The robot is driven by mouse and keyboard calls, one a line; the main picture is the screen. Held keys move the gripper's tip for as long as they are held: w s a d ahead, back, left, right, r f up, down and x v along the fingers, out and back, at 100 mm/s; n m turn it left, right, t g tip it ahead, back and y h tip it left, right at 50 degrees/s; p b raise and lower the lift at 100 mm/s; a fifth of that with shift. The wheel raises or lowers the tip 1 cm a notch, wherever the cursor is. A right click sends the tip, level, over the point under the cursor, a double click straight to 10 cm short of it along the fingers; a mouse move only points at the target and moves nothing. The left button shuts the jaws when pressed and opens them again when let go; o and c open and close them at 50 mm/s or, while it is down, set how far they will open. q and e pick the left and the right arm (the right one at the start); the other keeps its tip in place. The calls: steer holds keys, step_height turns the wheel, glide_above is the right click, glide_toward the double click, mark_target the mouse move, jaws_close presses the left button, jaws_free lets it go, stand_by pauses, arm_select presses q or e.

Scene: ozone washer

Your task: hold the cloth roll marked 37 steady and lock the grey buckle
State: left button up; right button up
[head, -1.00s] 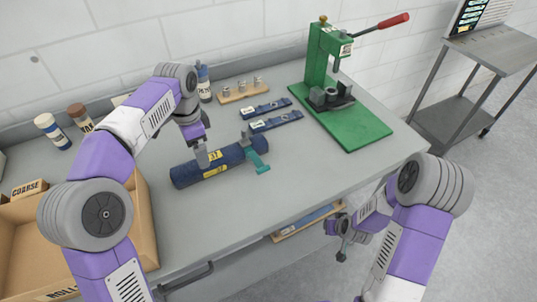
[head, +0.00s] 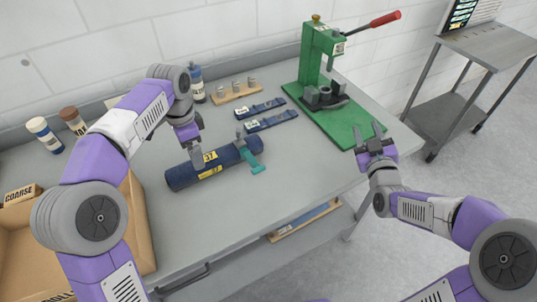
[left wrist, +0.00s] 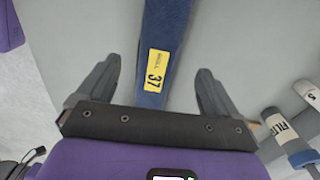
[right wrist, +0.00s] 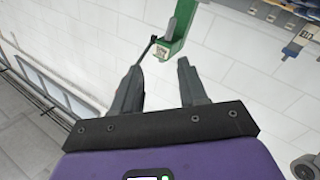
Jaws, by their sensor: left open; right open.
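The dark blue cloth roll (head: 228,160) lies on the grey bench in the head view, with yellow labels near its middle. The label marked 37 is clear on the roll (left wrist: 155,70) in the left wrist view. My left gripper (head: 197,160) is open over the roll's middle, with one finger on either side of it in its wrist view. My right gripper (head: 369,130) is open and empty, near the bench's right edge.
A green press (head: 318,55) with a red-tipped lever stands at the back right on a green base. An open cardboard box (head: 135,235) stands at the left. The bench front right of the roll is clear.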

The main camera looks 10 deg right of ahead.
mark_target(182, 175)
arm_select(q)
steer(key=shift+s, duration=0.1)
arm_select(e)
steer(key=a+f+g+y, duration=0.1)
steer(key=a+y, duration=0.2)
steer(key=a, duration=0.6)
steer(key=s+a+n+g+y, duration=0.1)
steer(key=a+y, duration=0.3)
steer(key=a, duration=0.5)
steer(key=s+a+f+g+y, duration=0.1)
steer(key=a+y, duration=0.2)
steer(key=a, duration=0.6)
steer(key=shift+a+f+n+g, duration=0.1)
steer(key=shift+f+n+g, duration=0.2)
steer(key=shift+f+n, duration=0.1)
arm_select(q)
steer(key=shift+f, duration=0.4)
arm_select(e)
steer(key=shift+a+y, duration=0.15)
steer(key=shift+y, duration=0.15)
arm_select(q)
step_height(182, 175, down, 7)
steer(key=shift+r, duration=0.15)
